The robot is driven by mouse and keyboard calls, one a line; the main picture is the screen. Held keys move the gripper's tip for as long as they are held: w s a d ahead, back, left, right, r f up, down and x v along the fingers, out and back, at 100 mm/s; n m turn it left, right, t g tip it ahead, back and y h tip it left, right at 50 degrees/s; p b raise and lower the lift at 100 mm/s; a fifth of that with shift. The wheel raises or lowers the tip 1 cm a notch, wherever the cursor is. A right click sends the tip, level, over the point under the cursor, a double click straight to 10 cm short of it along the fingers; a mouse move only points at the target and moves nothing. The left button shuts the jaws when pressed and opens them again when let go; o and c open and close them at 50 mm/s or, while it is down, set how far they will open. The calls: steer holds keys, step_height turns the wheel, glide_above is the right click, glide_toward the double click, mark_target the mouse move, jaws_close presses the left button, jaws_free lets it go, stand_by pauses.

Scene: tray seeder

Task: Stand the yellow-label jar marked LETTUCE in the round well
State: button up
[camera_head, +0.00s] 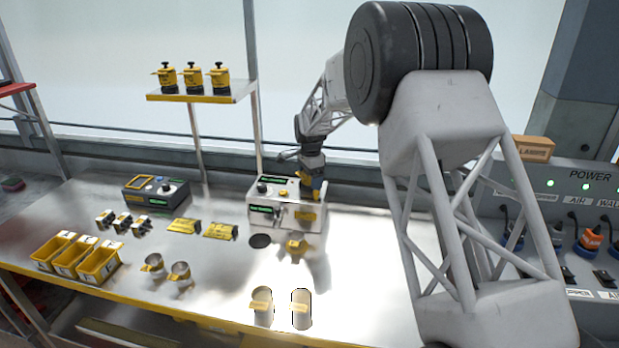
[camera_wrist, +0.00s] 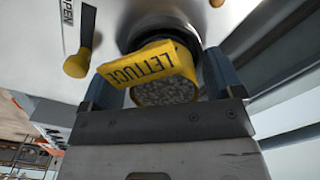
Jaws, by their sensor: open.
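The LETTUCE jar, with its yellow label (camera_wrist: 150,64) and grey speckled round end, is between the fingers of my gripper (camera_wrist: 158,75) in the wrist view. The fingers are apart, one on each side of it. The dark round well (camera_wrist: 128,40) shows behind the jar in the white machine. The jar appears to be at or in the well; its far end is hidden, so I cannot tell how it is seated. In the head view my gripper (camera_head: 313,184) is low at the right end of the white seeder machine (camera_head: 262,213), with yellow showing beside it.
A yellow knob (camera_wrist: 77,63) is close to one finger. In the head view, a dark disc (camera_head: 260,241) and a yellow piece (camera_head: 296,246) lie before the machine. Yellow bins (camera_head: 99,264) are left; a shelf (camera_head: 205,97) holds jars.

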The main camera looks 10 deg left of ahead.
step_height(320, 180, up, 8)
steer(key=shift+w+a+f, duration=0.15)
steer(key=shift+w+a, duration=0.05)
stand_by(0.3)
steer(key=s+d+r+n+t, duration=0.1)
steer(key=s+d+r+n, duration=0.1)
steer(key=s+d+r, duration=0.5)
steer(key=s+d+r+n, duration=0.1)
steer(key=s+d+r, duration=0.2)
steer(key=s+d, duration=0.7)
steer(key=s+d+r+n+t, duration=0.1)
steer(key=s+d+r+n, duration=0.1)
steer(key=s+d+r, duration=0.5)
steer(key=s+d+f+n, duration=0.1)
steer(key=s+d+f, duration=0.2)
steer(key=s, duration=0.8)
steer(key=s+d+f+n, duration=0.2)
steer(key=s+d, duration=0.4)
steer(key=s, duration=0.6)
steer(key=s+d+f+n, duration=0.2)
steer(key=s+d+f, duration=0.1)
steer(key=s, duration=0.8)
steer(key=shift+s+d+f+t, duration=0.35)
steer(key=shift+s+d+t, duration=0.05)
steer(key=shift+d, duration=0.4)
